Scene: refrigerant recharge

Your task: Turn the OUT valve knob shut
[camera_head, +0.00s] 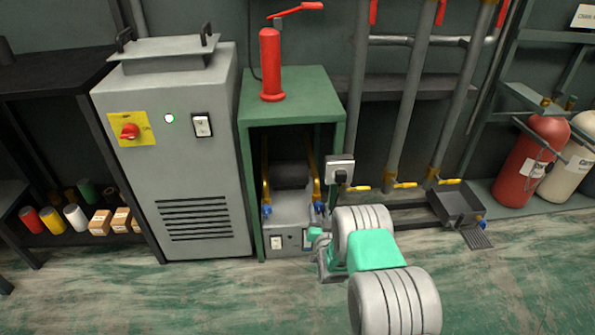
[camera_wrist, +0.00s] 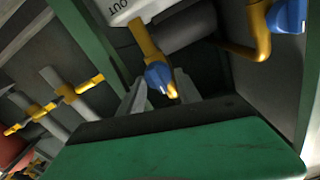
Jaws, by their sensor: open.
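The OUT valve knob (camera_wrist: 158,75) is blue and sits on a yellow pipe below the "OUT" label (camera_wrist: 120,8) in the wrist view. In the head view the blue OUT knob (camera_head: 319,207) is on the right side of the machine in the green cabinet. My gripper (camera_wrist: 161,88) is open, with one grey finger on each side of the knob in the picture. I cannot tell whether the fingers touch it. In the head view my gripper (camera_head: 316,236) is at the cabinet's front right, and its fingertips are hard to make out.
A second blue knob (camera_wrist: 288,15) is on another yellow pipe, and it shows at the left in the head view (camera_head: 266,211). The green cabinet (camera_head: 244,175) frames the machine closely. A grey socket box (camera_head: 340,168) and yellow-handled pipes (camera_head: 404,185) stand to the right.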

